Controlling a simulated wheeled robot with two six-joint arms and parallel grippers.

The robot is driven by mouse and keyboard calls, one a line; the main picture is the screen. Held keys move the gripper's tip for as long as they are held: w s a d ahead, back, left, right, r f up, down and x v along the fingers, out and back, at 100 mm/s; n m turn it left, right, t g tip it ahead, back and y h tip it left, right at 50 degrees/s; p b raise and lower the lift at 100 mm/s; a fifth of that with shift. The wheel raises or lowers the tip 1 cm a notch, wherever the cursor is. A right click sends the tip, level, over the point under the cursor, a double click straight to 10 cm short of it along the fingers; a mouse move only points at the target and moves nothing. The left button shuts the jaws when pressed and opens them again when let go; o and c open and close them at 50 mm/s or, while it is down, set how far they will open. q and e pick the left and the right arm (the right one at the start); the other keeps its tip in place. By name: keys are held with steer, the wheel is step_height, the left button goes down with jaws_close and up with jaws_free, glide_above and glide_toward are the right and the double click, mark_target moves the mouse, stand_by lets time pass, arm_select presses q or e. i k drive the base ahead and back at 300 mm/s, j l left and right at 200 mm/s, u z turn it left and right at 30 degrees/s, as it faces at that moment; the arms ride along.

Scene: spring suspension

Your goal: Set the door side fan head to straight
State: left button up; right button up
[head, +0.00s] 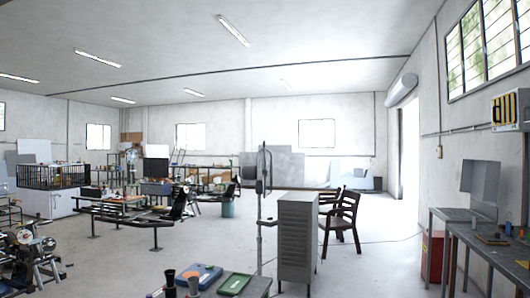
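A standing fan (264,172) is in the middle of the head view, just left of a grey metal cabinet. Its round head is seen nearly edge-on, as a thin upright dark shape on a slim pole (259,245). The foot of the pole is hidden behind the near table. A bright open doorway (408,150) is in the right wall, beyond and to the right of the fan. What looks like another fan (131,156) stands far off at the left, too small to read its head angle. Neither of my grippers is in view.
The grey cabinet (298,240) and a dark wooden chair (340,222) stand right of the fan. A near table (257,285) with trays and cups is at the bottom. Workbenches (500,255) line the right wall. Floor (385,265) between chair and benches is clear.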

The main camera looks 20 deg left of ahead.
mark_target(248, 173)
steer(key=i, duration=3.7)
steer(key=i+l+u, duration=0.15)
steer(key=i, duration=0.4)
steer(key=i+l, duration=0.1)
steer(key=i, duration=0.45)
